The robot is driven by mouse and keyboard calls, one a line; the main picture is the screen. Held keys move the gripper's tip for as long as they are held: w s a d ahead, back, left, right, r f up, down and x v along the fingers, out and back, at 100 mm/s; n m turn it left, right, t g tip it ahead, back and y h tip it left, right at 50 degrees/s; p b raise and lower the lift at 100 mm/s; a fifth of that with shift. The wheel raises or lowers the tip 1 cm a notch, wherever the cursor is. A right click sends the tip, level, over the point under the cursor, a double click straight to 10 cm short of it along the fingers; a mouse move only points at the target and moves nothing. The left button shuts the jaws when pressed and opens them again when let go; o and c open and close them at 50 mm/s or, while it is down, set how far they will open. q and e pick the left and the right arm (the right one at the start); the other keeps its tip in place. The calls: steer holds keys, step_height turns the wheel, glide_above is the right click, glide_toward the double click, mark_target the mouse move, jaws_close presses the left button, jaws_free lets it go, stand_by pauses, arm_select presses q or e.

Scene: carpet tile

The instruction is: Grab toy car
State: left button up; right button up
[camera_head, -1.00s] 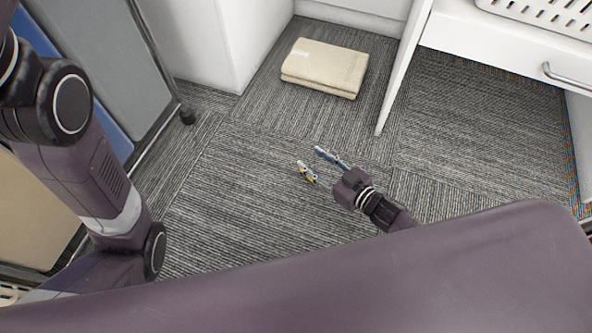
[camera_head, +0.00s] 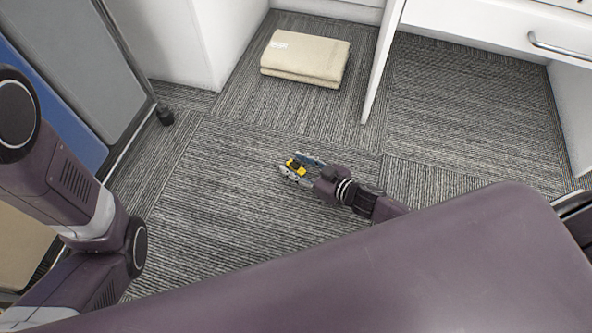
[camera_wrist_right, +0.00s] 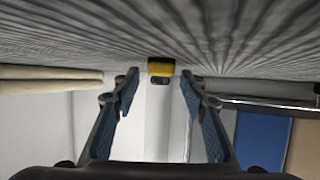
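The toy car (camera_head: 298,166) is small and yellow with dark parts, resting on the grey carpet. In the head view my right gripper (camera_head: 291,163) is low over the carpet, with one finger on either side of the car. In the right wrist view, where the carpet appears at the top, the car (camera_wrist_right: 161,68) shows centred ahead between the spread fingers of the gripper (camera_wrist_right: 160,84). The gripper is open, with a gap on both sides of the car. My left arm shows at the left, but its gripper is out of view.
A folded beige cloth-like bundle (camera_head: 305,60) lies on the carpet at the back. A white desk (camera_head: 480,22) with a side panel stands at the right. A wheeled grey and blue board (camera_head: 75,70) stands at the left. The carpet (camera_head: 215,200) around the car is mostly clear.

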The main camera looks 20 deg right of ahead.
steer(key=shift+w+a+f, duration=0.15)
steer(key=shift+w, duration=0.15)
jaws_close()
stand_by(0.3)
